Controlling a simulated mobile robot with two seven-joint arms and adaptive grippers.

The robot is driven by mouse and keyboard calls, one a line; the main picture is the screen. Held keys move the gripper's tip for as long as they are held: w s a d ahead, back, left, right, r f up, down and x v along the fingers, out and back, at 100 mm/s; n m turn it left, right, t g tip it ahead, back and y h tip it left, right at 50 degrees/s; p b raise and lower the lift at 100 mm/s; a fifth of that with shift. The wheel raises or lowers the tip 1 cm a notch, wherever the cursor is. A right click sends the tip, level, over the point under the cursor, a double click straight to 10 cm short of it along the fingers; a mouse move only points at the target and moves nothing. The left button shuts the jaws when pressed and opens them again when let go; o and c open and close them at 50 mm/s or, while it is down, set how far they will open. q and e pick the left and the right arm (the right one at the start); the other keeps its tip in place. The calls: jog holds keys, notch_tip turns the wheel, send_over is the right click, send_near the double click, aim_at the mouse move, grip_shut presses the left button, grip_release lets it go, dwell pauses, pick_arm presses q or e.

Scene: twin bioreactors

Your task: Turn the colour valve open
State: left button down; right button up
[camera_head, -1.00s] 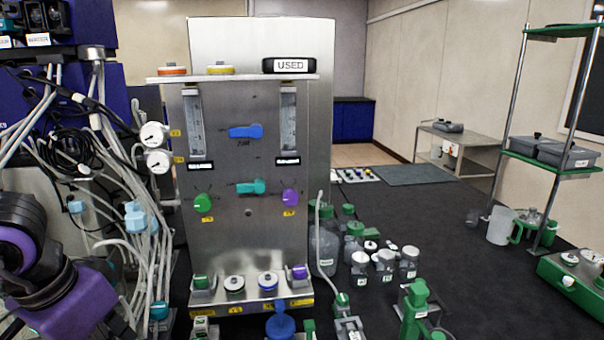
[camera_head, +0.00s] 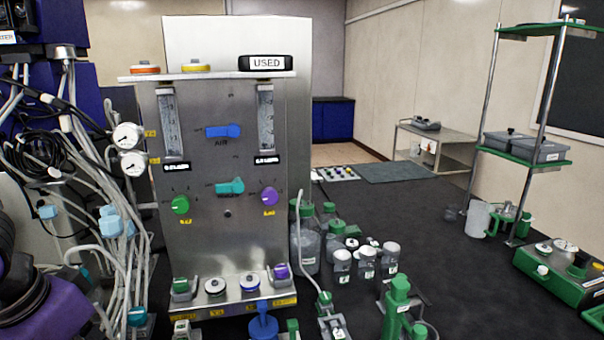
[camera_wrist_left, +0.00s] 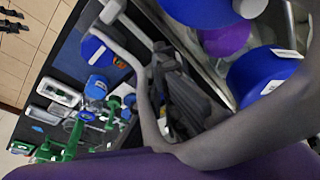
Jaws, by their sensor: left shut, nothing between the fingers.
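The steel panel (camera_head: 240,110) carries several coloured valves. A blue lever valve (camera_head: 223,131) is at the upper middle, with its handle lying about horizontal. A teal lever valve (camera_head: 230,187) sits below it, also about horizontal. A green knob (camera_head: 180,204) is at the lower left and a purple knob (camera_head: 270,196) at the lower right. My left arm shows at the lower left of the head view, apart from the valves. In the left wrist view, my left gripper (camera_wrist_left: 180,90) shows as dark grey parts, shut and empty; its fingertips are hard to make out. My right gripper is out of view.
Hoses and cables (camera_head: 90,220) hang thickly left of the panel, beside two gauges (camera_head: 130,148). Coloured caps stand on the lower ledge (camera_head: 235,304). Bottles (camera_head: 342,262) and green-fitted devices (camera_head: 398,305) crowd the right.

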pick_arm(q)
jog(key=shift+s+d+f, duration=0.15)
jog(key=shift+s+d, duration=0.05)
jog(key=shift+d, duration=0.1)
